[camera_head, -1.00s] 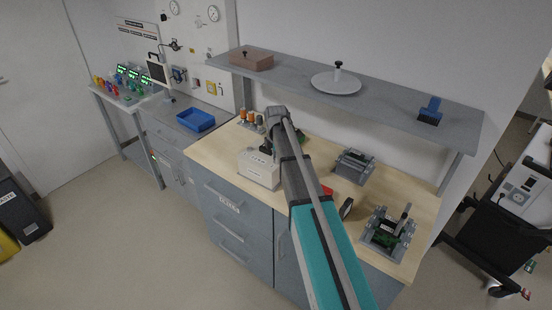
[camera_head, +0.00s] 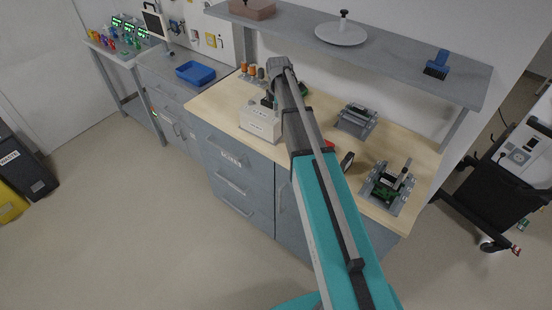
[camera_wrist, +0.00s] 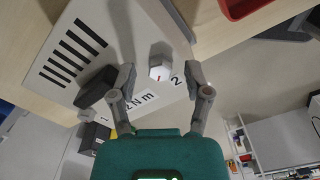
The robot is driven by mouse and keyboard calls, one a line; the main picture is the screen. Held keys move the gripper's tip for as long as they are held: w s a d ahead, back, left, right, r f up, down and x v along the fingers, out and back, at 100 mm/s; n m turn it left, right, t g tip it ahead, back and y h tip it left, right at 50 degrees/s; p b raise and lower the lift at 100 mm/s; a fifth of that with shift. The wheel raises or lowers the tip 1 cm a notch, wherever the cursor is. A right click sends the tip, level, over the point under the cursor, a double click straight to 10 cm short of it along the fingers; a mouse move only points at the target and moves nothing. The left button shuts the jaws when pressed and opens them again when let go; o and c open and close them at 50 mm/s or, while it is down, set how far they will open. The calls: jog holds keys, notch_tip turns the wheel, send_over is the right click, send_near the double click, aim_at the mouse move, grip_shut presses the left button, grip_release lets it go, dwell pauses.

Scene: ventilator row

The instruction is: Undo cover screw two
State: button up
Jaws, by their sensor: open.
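A pale box (camera_head: 260,121) stands on the wooden bench top near its front edge. In the wrist view its face (camera_wrist: 95,45) carries black slots, the printed numbers 1 and 2, and lettering that reads in part "N m". A dark knob or handle (camera_wrist: 97,88) lies left of the left finger. In the head view my arm hides part of the bench.
A shelf (camera_head: 390,62) hangs above the bench. A grey fixture (camera_head: 357,119) and a fixture with a green board (camera_head: 388,188) stand on the right of the bench. A blue tray (camera_head: 195,73) sits on the counter to the left. A red tray edge (camera_wrist: 240,8) shows in the wrist view.

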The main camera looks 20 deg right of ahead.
jog(key=shift+m, duration=0.4)
jog(key=m, duration=0.5)
jog(key=shift+m, duration=0.3)
jog(key=m, duration=1.9)
jog(key=shift+r+m+p, duration=0.3)
jog(key=shift+r+p, duration=0.1)
notch_tip(320, 180, up, 13)
jog(key=p, duration=1.3)
jog(key=s+a+f+n+b, duration=0.3)
jog(key=s+a+f+b, duration=0.1)
jog(key=s+f+b, duration=0.7)
jog(key=s+a+f+n+b, duration=0.4)
jog(key=s+f+b, duration=0.8)
jog(key=s, duration=0.3)
jog(key=shift+s+a+f, duration=0.15)
jog(key=shift+a, duration=0.3)
